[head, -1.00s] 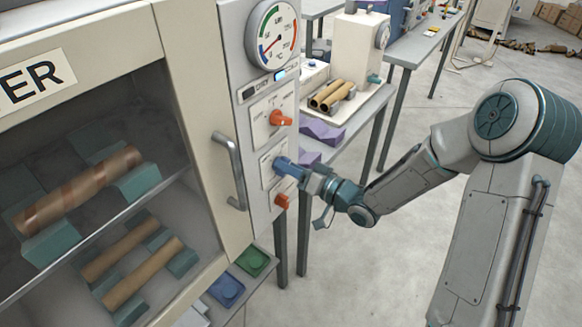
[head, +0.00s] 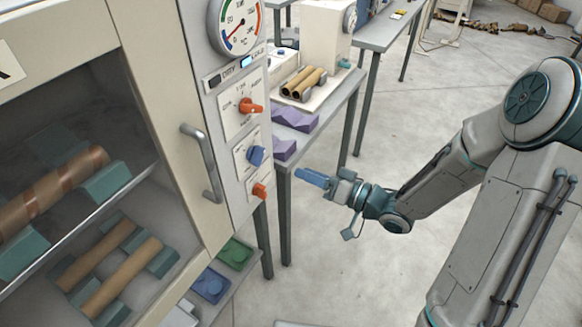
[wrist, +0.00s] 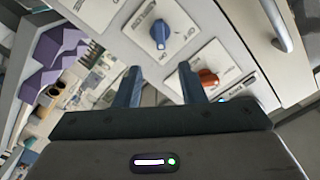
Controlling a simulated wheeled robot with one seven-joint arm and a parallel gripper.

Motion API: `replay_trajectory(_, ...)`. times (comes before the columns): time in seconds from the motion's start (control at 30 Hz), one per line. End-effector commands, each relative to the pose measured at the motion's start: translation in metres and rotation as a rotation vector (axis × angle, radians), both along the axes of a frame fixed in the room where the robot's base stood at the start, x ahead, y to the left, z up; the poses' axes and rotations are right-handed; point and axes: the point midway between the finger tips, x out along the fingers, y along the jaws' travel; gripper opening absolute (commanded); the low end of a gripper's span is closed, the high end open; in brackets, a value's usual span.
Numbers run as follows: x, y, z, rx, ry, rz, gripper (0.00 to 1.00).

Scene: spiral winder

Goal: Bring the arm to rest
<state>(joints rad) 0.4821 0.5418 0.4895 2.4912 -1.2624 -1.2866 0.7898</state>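My gripper (head: 311,178) hangs in free air to the right of the machine's control panel, apart from it. In the wrist view my gripper (wrist: 160,84) is open, with two separate blue fingers and nothing between them. The blue knob (head: 255,155) on the panel stands clear of the fingers; it also shows in the wrist view (wrist: 160,32), beyond the fingertips. My arm is bent and reaches in from the right.
The cabinet has a grey door handle (head: 203,163) and orange knobs above (head: 249,106) and below (head: 259,190) the blue one. A side table (head: 330,112) holds purple blocks (head: 297,117) and brown tubes (head: 303,82). Open floor lies below and right of my gripper.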

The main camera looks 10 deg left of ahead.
Motion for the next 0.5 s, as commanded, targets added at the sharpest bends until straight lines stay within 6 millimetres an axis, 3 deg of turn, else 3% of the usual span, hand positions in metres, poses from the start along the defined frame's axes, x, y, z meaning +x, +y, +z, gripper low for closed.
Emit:
replay_trajectory(0.13, -0.005, -0.012, -0.0003, 0.0, 0.001, -0.001, 0.36)
replay_trajectory(0.5, -0.0062, -0.0139, 0.0, 0.0, 0.001, 0.0, 0.36)
